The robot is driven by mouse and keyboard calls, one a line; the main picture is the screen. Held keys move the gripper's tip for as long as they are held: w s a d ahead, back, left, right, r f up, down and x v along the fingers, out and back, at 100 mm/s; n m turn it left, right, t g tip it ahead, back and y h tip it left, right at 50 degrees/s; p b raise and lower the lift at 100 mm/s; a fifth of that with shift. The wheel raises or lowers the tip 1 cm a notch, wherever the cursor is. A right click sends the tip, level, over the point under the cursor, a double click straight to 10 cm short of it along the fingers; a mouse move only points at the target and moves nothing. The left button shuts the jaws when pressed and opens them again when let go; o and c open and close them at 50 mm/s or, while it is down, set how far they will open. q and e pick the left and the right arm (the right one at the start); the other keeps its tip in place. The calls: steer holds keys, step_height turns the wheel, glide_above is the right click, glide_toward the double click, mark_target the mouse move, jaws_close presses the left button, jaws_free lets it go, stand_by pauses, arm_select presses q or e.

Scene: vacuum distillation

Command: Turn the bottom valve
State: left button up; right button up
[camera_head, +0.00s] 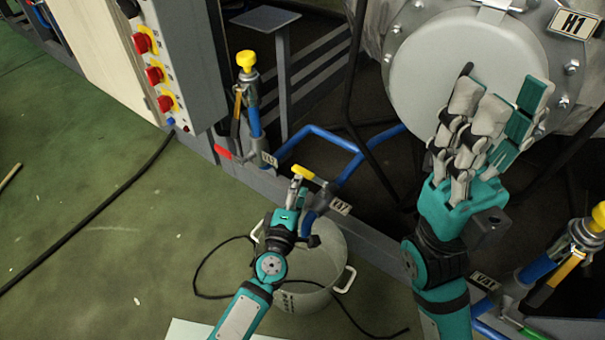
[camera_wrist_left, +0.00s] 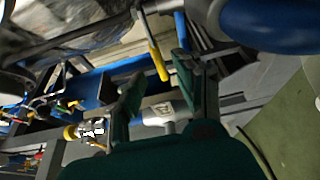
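The bottom valve has a yellow-tipped handle (camera_head: 303,171) and sits on a blue pipe above a metal pot, with a tag (camera_head: 340,207) beside it. My left gripper (camera_head: 297,196) is right at this handle. In the left wrist view my left gripper (camera_wrist_left: 158,85) is open, its two fingers apart. The yellow handle (camera_wrist_left: 158,62) shows in the gap between the fingertips; I cannot tell whether they touch it. My right gripper (camera_head: 500,100) is raised in front of the round vessel end, fingers spread and empty.
The pot (camera_head: 328,262) stands on the green floor under the valve, with a black cable around it. Other yellow-topped valves stand at the upper left (camera_head: 246,62) and far right (camera_head: 598,216). A control box (camera_head: 190,50) with red knobs is at the upper left.

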mark_target(302, 170)
arm_select(q)
steer(key=b+x, duration=0.1)
steer(key=x, duration=0.4)
steer(key=shift+w, duration=0.4)
jaws_close()
